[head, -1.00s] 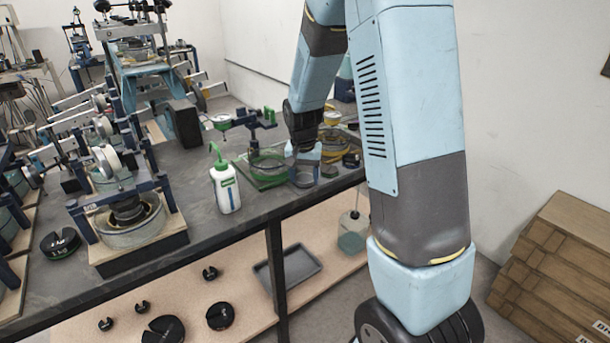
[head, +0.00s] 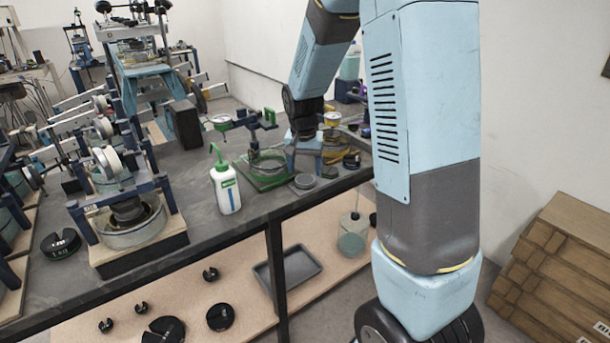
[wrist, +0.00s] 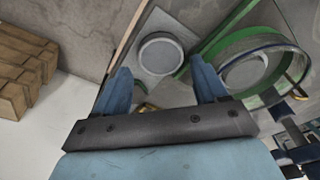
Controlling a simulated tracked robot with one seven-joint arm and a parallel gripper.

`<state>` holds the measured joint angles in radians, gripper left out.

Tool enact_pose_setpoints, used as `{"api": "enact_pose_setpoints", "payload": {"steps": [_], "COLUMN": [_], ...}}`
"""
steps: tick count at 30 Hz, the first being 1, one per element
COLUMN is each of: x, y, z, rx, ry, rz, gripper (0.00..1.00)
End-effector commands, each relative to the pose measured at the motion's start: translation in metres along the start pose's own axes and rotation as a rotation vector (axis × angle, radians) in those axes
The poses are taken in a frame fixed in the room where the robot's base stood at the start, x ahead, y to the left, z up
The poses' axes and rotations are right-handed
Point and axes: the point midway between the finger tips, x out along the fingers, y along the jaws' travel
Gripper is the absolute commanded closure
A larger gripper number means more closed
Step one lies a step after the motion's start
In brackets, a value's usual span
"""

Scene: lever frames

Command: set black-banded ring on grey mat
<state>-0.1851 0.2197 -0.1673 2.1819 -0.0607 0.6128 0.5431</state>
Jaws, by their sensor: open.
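A low round ring with a pale rim and grey middle (wrist: 160,55) lies flat on a light grey square mat (wrist: 148,22) in the wrist view. It looks wholly inside the mat's edges. Its black band cannot be made out. In the head view a small grey round piece (head: 304,182), apparently this ring, lies near the bench's front edge. My gripper (wrist: 163,84) is open and empty, its two blue fingers apart and clear of the ring. In the head view my gripper (head: 305,152) hangs above and behind the ring; its fingertips are hard to see.
A green-framed stand with a round bowl (head: 266,163) is just left of the ring. A white bottle with a green spout (head: 226,186) stands further left. Yellow and dark rings (head: 351,158) lie to the right. The bench edge (head: 300,205) is close in front.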

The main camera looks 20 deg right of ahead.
Motion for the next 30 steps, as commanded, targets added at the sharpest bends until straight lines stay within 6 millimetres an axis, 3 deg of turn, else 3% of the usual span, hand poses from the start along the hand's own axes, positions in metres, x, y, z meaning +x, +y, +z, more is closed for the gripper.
{"api": "enact_pose_setpoints", "payload": {"steps": [9, 20, 23, 30], "x": [-0.06, -0.09, -0.106, -0.157], "y": [-0.001, 0.003, 0.011, 0.041], "z": [0.0, 0.004, 0.013, 0.053], "rx": [-0.001, -0.009, -0.03, -0.122], "ry": [0.003, 0.007, 0.022, 0.079], "rz": [-0.003, -0.01, -0.029, -0.087], "gripper": [0.28, 0.28, 0.28, 0.28]}}
